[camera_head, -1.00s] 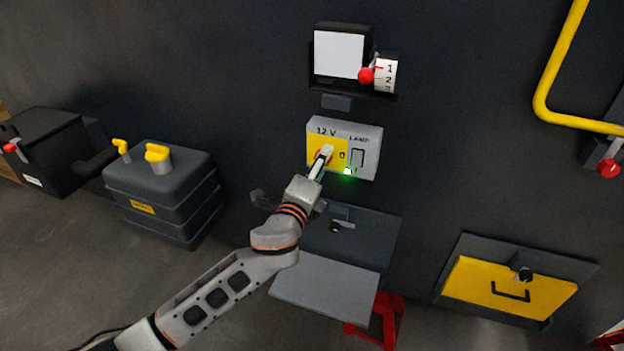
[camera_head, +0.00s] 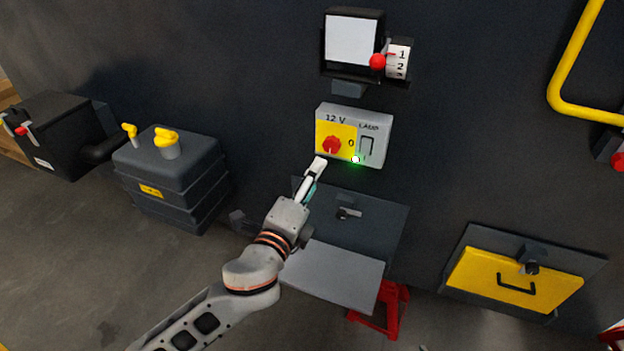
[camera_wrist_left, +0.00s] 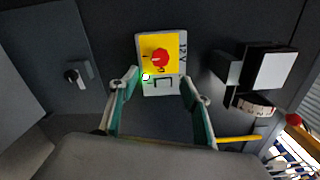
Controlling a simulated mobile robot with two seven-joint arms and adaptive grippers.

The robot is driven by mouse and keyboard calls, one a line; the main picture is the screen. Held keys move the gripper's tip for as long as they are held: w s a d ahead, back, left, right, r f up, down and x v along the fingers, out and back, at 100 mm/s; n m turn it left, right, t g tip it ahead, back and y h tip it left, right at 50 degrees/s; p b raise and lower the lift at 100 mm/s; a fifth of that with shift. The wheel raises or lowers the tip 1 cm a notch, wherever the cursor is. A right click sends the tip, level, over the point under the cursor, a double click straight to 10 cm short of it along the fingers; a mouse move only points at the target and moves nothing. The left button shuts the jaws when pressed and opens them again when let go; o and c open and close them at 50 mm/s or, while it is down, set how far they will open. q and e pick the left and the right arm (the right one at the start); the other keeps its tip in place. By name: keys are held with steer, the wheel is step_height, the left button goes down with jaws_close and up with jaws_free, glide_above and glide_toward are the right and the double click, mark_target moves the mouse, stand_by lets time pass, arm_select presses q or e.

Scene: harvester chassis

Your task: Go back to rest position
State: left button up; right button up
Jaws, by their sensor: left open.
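My left gripper (camera_head: 312,180) is open and empty, just below and left of the 12 V switch box (camera_head: 376,145) on the dark wall. In the left wrist view the two fingers of the gripper (camera_wrist_left: 160,92) stand wide apart, with the switch box (camera_wrist_left: 146,62) beyond them. The box has a yellow panel with a red rotary knob (camera_head: 332,145), apart from the fingers. The knob also shows in the left wrist view (camera_wrist_left: 160,58). A small light at the box's lower edge glows green-white. My right gripper is in neither view.
A grey flap (camera_head: 335,271) and dark compartment (camera_head: 378,225) sit below the box. A screen (camera_head: 351,40) and numbered dial (camera_head: 398,60) are above. A dark tank (camera_head: 172,182) stands left, a yellow hatch (camera_head: 500,278) and yellow pipe (camera_head: 556,75) right.

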arm_select(q)
steer(key=s+a+f+n+g+y, duration=0.15)
steer(key=s+a+f+n, duration=0.3)
steer(key=f, duration=0.45)
steer(key=s+a+f+n+g, duration=0.2)
steer(key=s+a+f+n, duration=0.3)
steer(key=f, duration=0.5)
steer(key=s+a+f+n+g+y, duration=0.1)
steer(key=s+a+f+n+g, duration=0.15)
steer(key=s+f+n, duration=0.5)
steer(key=s+a+f+n+y, duration=0.1)
steer(key=s+a+f+n, duration=0.2)
steer(key=s+a+f, duration=0.3)
step_height(320, 180, down, 2)
steer(key=shift+s+a+f+n+g, duration=0.25)
steer(key=shift+s+a+n+g, duration=0.1)
steer(key=shift+s+n+g, duration=0.1)
